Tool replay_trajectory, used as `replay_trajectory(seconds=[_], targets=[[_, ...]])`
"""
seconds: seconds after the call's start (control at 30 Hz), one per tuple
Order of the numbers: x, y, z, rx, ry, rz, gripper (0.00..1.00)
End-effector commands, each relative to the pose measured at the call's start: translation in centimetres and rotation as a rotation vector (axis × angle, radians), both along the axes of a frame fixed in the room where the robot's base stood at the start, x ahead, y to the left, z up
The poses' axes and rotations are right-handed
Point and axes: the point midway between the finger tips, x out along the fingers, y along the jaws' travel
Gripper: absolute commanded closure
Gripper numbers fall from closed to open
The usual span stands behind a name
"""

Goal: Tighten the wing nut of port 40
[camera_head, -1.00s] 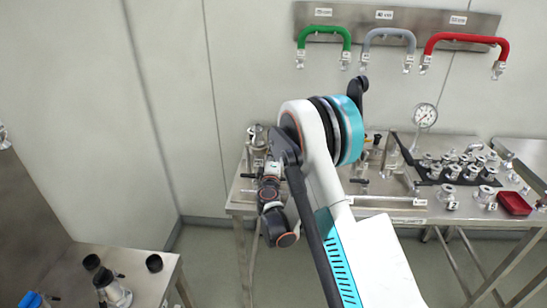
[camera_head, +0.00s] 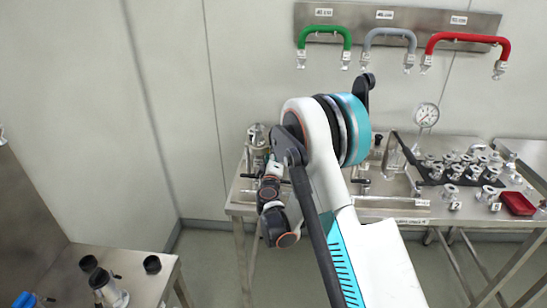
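A metal port fitting (camera_head: 257,136) stands at the left back of the steel workbench (camera_head: 238,204). Its label and wing nut are too small to make out, so I cannot tell whether it is port 40. My arm's black wrist links hang just in front of it and cover part of the bench's left end. My gripper's fingers cannot be made out among these links. Another fitting with a black handle (camera_head: 361,181) sits on the bench to the right of my arm. Which port it belongs to is not readable.
Several metal fittings on a black mat (camera_head: 432,180), a red tray (camera_head: 517,204) and a pressure gauge (camera_head: 426,115) are at the right. Green (camera_head: 324,31), grey (camera_head: 389,33) and red (camera_head: 467,38) hoses hang on the wall. A side table (camera_head: 150,285) is lower left.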

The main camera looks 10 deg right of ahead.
Motion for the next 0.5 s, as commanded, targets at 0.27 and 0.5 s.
replay_trajectory(seconds=[0.27,0.5], targets=[[-2.0,0.7,0.0,0.0,0.0,0.001,0.74],[-5.6,1.8,0.0,0.0,0.0,0.001,0.74]])
